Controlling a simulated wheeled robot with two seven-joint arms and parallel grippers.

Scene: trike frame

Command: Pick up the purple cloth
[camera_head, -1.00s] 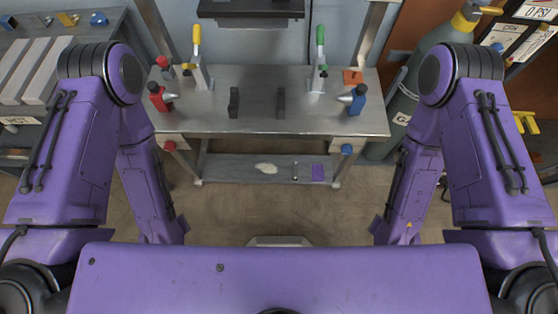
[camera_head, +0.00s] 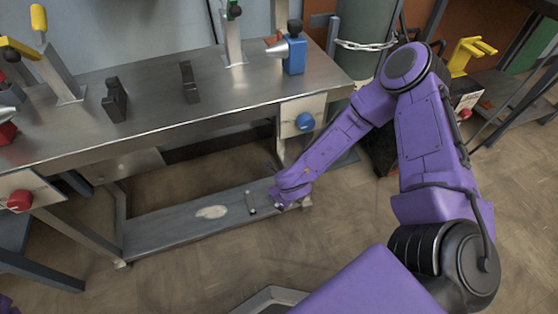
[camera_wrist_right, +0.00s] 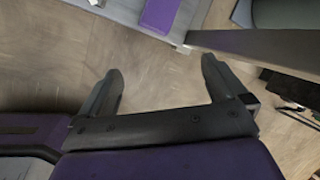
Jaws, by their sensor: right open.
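The purple cloth (camera_wrist_right: 160,14) lies flat on the grey lower shelf at the top of the right wrist view. In the head view my right forearm covers the place where it lies. My right gripper (camera_wrist_right: 160,65) is open and empty, with its two dark fingers spread and pointing toward the shelf. The cloth is ahead of the fingertips and not between them. In the head view my right arm reaches to the right end of the shelf, and its fingers are too small to make out. My left gripper is not in view.
The lower shelf (camera_head: 160,228) holds a pale cloth (camera_head: 211,212) and a small rod-like tool (camera_head: 251,202). The metal workbench (camera_head: 150,110) stands above it, with a table leg (camera_wrist_right: 260,45) close to the right of the cloth. The floor in front is clear.

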